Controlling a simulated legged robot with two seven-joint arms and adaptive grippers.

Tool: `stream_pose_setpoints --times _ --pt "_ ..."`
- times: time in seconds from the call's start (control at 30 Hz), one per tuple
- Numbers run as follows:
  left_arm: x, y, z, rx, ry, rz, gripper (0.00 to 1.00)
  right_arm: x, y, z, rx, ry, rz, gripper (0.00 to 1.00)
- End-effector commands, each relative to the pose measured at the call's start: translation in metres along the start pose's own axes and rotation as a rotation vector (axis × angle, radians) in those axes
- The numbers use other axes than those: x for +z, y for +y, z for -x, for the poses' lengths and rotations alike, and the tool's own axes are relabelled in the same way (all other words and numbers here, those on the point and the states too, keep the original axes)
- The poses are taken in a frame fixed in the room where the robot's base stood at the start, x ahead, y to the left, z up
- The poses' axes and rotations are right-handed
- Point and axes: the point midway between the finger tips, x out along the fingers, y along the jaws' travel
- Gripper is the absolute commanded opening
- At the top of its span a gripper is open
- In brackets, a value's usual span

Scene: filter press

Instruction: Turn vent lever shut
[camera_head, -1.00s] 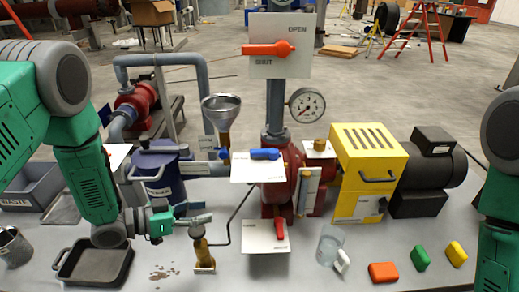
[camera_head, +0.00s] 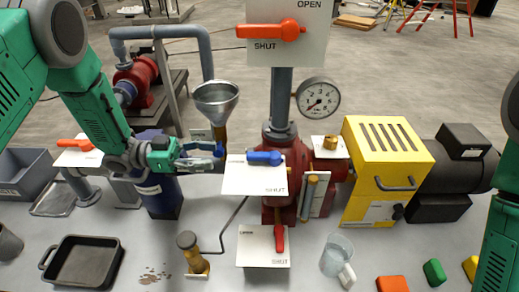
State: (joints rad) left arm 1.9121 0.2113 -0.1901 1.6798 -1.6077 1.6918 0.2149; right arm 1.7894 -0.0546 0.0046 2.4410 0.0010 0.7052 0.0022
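A blue lever (camera_head: 265,157) lies sideways above a white plate (camera_head: 250,180) marked SHUT at its lower right. An orange lever (camera_head: 277,31) points left on the upper plate, between OPEN above and SHUT below. I cannot read which one is the vent lever. My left gripper (camera_head: 217,157) is open and empty, just left of the blue lever and apart from it. My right gripper is out of view.
A metal funnel (camera_head: 216,100) stands above my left gripper. A brass hand pump (camera_head: 193,255) stands below it. A gauge (camera_head: 318,97) and yellow housing (camera_head: 385,165) are to the right. A black tray (camera_head: 85,262) and a clear jug (camera_head: 336,258) are on the table.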

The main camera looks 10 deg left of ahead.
Motion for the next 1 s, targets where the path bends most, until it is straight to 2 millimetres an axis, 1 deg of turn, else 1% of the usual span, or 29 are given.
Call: stream_pose_setpoints --times 0.03,0.3,0.5,0.6,0.7,1.0 --pt "-0.001 0.001 -0.01 0.004 0.001 0.002 0.4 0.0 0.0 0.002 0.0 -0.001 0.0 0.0" --pt "0.0 -0.001 -0.068 0.003 0.001 0.004 0.4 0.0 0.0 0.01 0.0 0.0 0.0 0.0" --pt "0.0 -0.001 -0.102 0.002 0.0 0.002 0.4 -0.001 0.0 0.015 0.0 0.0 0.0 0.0" --pt "0.0 -0.002 -0.112 0.001 0.001 0.002 0.4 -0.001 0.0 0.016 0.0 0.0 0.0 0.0" --pt "0.001 -0.002 -0.118 0.0 0.0 0.002 0.4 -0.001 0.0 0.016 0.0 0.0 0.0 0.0" --pt "0.001 -0.002 -0.12 -0.001 0.0 0.003 0.4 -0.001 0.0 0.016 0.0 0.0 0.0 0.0"
